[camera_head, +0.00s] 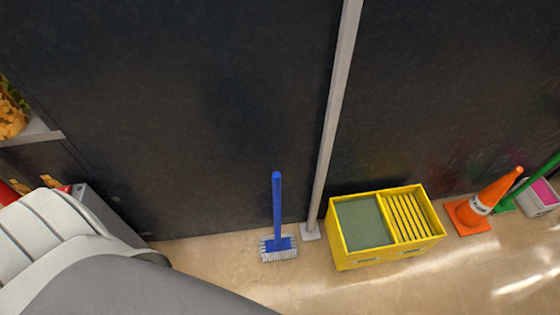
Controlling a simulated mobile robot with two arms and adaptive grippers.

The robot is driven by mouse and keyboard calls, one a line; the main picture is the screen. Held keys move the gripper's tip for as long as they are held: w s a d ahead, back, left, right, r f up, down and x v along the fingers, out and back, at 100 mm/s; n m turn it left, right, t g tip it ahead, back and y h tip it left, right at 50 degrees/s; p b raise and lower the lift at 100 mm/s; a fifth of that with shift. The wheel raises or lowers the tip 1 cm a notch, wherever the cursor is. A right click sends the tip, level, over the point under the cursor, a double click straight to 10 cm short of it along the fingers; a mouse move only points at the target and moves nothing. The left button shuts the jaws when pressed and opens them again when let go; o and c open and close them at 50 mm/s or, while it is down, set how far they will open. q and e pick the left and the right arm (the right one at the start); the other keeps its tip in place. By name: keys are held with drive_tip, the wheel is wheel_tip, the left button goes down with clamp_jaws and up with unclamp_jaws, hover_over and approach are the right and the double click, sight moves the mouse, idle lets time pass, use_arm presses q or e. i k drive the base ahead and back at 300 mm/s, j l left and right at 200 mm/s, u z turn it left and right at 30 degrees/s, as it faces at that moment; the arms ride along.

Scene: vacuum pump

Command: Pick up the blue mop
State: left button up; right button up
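The blue mop (278,210) stands upright on the floor against the dark wall, in the lower middle of the head view. Its blue handle points up and its head with white-grey bristles (279,254) rests on the floor. Nothing holds it. A large grey and white part of my own body fills the lower left of the view, to the left of the mop. Neither of my grippers shows in this view.
A yellow bin (388,257) with a green panel and slatted side stands right of the mop. A grey post (331,120) rises between them. An orange cone (484,204) stands farther right, near a pink and white box (541,196). A shelf (32,133) is at left.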

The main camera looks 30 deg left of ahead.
sight(275, 247)
drive_tip(key=j+u, duration=0.1)
drive_tip(key=u, duration=0.25)
drive_tip(key=j+u, duration=0.15)
drive_tip(key=u, duration=0.25)
